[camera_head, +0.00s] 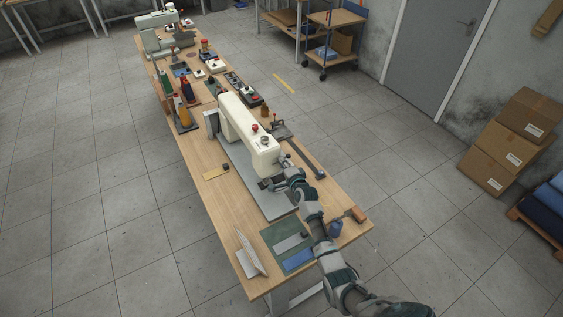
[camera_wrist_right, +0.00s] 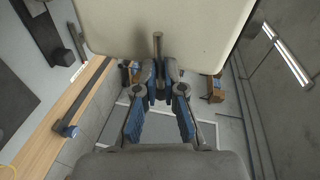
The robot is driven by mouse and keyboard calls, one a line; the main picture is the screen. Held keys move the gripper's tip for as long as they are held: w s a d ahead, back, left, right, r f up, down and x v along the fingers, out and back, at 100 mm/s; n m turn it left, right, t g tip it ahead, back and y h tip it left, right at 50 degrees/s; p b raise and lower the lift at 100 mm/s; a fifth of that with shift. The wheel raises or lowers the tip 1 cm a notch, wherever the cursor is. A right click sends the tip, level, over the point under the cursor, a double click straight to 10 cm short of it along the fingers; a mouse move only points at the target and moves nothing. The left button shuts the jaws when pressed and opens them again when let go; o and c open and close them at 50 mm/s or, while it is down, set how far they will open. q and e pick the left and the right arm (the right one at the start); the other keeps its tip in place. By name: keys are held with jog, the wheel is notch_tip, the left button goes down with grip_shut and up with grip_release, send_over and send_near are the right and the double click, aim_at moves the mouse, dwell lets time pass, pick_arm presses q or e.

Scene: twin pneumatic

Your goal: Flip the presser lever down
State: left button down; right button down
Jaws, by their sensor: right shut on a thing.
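The cream sewing machine (camera_head: 236,120) stands on a grey plate on the long wooden table. My right gripper (camera_head: 283,168) is at the near end of its head, on the right side. In the right wrist view, the machine's underside or side panel (camera_wrist_right: 165,25) fills the top. A thin metal presser lever (camera_wrist_right: 158,46) sticks out from it, between the blue-padded fingers of my right gripper (camera_wrist_right: 159,85). The fingers are shut on the lever. The lever is too small to make out in the head view. My left gripper is not in view.
A green mat (camera_head: 282,236) and a white stand (camera_head: 250,253) lie at the table's near end. Bottles (camera_head: 187,90) and a second machine stand farther back.

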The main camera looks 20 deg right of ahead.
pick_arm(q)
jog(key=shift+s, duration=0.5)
pick_arm(e)
jog(key=shift+d+m, duration=0.35)
jog(key=shift+m, duration=0.25)
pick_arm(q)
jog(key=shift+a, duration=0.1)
pick_arm(e)
jog(key=shift+f, duration=0.15)
jog(key=c, duration=1.5)
grip_release()
jog(key=shift+c, duration=0.2)
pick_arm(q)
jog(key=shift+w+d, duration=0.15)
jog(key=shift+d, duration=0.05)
pick_arm(e)
jog(key=shift+d+f, duration=0.15)
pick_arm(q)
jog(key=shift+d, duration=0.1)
